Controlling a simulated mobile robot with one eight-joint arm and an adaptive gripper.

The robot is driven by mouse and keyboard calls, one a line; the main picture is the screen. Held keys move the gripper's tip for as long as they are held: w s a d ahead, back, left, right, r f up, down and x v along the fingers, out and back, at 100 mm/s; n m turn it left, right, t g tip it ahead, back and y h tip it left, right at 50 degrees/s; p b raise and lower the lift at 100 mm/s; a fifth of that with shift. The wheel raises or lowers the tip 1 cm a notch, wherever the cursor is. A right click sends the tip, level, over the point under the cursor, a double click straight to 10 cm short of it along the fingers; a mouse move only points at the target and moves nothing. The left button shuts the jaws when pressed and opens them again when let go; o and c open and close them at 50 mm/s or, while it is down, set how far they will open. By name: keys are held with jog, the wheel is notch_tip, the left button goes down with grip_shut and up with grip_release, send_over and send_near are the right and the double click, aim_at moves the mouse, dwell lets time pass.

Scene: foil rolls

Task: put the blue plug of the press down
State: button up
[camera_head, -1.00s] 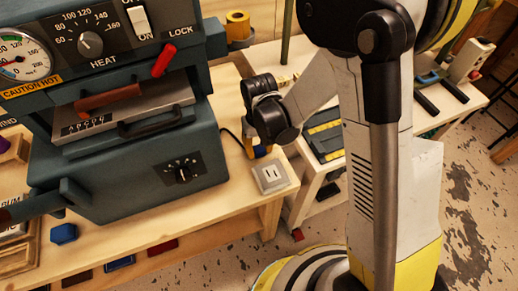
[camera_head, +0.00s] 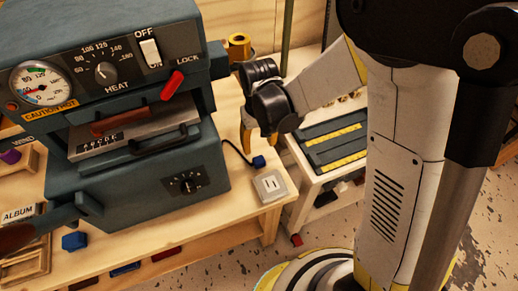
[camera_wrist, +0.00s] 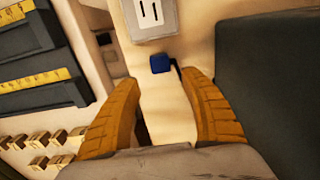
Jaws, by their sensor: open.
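The blue plug (camera_head: 259,162) lies on the wooden bench, just left of and behind the grey socket box (camera_head: 270,187). Its black cord runs toward the press (camera_head: 140,160). My gripper (camera_head: 260,146) is open above the plug, its yellow fingers pointing down. In the wrist view the plug (camera_wrist: 160,63) shows just beyond the gap between my open fingertips (camera_wrist: 158,80), apart from both. The socket box (camera_wrist: 151,15) is past the plug there. Nothing is held.
The press body stands close to the left of my gripper. A yellow roll (camera_head: 239,46) is behind it. A lower white table with dark yellow-striped trays (camera_head: 330,138) is at the right. A blue block (camera_head: 74,241) lies at the bench's front left.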

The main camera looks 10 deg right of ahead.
jog(key=s+d+r+m+t, duration=0.1)
jog(key=s+d+r+t, duration=0.1)
jog(key=r, duration=0.4)
jog(key=s+d+r+m+t, duration=0.1)
jog(key=s+d+r+t, duration=0.1)
jog(key=s+d+r, duration=0.3)
jog(key=s+d+r+m+t, duration=0.1)
jog(key=s+d+r+t, duration=0.2)
jog(key=d+r, duration=0.3)
notch_tip(320, 180, up, 4)
jog(key=shift+s+d+f+p, duration=0.25)
jog(key=shift+s+p, duration=0.15)
jog(key=shift+a, duration=0.1)
